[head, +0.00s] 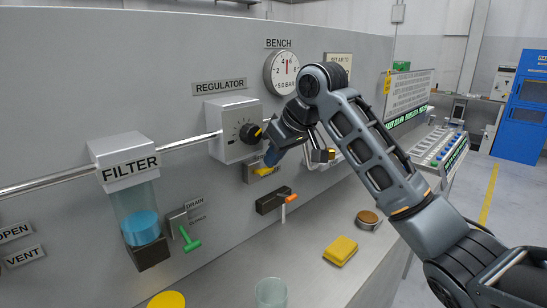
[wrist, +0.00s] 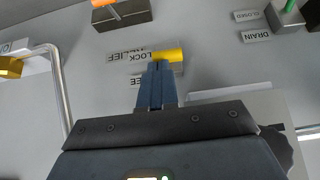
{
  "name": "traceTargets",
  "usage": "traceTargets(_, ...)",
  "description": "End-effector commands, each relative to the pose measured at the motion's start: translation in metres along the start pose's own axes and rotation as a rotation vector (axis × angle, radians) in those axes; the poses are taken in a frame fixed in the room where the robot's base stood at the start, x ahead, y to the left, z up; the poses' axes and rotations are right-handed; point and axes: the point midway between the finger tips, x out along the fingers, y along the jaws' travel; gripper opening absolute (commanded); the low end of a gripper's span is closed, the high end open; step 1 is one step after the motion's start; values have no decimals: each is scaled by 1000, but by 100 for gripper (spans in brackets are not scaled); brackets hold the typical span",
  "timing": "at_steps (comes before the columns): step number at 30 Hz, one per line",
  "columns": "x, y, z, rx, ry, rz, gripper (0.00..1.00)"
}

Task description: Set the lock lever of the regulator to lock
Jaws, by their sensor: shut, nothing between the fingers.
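The regulator (head: 232,118) is a pale box on the grey panel with a black knob (head: 250,133). Its yellow lock lever (head: 264,171) sits on a small plate below the box. In the wrist view the lever (wrist: 168,55) lies roughly sideways beside upside-down, partly hidden lettering, including LOCK. My gripper (head: 270,158) points at the plate from above. Its blue fingers are shut and empty; in the wrist view the tips (wrist: 157,65) overlap the lever's lower edge. I cannot tell whether they touch it. The fingers hide part of the lettering.
Below is a dark block with an orange-tipped lever (head: 286,199). A green drain handle (head: 189,240) and the filter (head: 138,205) are to the left. A bent pipe (wrist: 58,85) and brass part are near my gripper. A yellow block (head: 341,250) and glass (head: 271,292) stand below.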

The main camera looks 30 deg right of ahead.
Motion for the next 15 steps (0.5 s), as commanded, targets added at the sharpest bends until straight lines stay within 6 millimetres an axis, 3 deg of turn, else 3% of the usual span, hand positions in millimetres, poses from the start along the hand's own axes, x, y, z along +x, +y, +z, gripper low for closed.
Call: traceTargets(15, 9, 0, 12, 1, 132, -1, 0)
